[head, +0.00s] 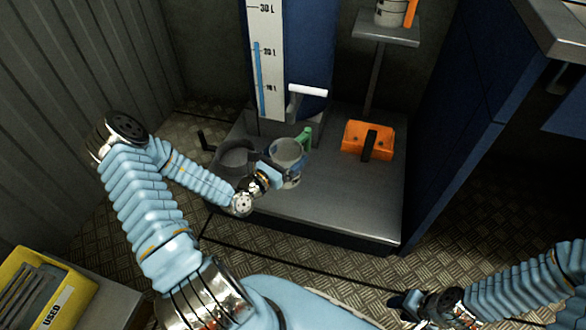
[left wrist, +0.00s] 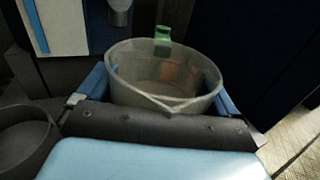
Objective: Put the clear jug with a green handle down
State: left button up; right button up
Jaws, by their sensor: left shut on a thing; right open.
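The clear jug (head: 286,152) with a green handle (head: 305,138) is upright at the grey platform (head: 340,205), in front of the blue tank. My left gripper (head: 272,174) is shut on the jug from the near side. In the left wrist view the jug (left wrist: 165,75) sits between the blue fingers, its spout towards me and its green handle (left wrist: 162,36) on the far side. I cannot tell whether its base touches the platform. My right gripper (head: 408,304) is open and empty at the bottom right, away from the jug.
A dark round pan (head: 236,158) stands just left of the jug. The blue tank (head: 312,60) has a level scale and a white tap lever (head: 308,90). An orange block (head: 368,140) is on the platform's right. A yellow bin (head: 40,285) stands at bottom left. The platform's front right is clear.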

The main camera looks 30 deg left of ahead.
pick_arm(q)
jog(key=w+a+f+b, duration=0.1)
jog(key=w+f, duration=0.2)
jog(key=f, duration=0.1)
jog(key=w+a+f+b, duration=0.2)
jog(key=w+f, duration=0.2)
jog(key=w+a+f+b, duration=0.2)
jog(key=w+f, duration=0.2)
jog(key=shift+w+f, duration=0.1)
jog(key=shift+f, duration=0.15)
jog(key=shift+r, duration=0.1)
jog(key=o, duration=0.8)
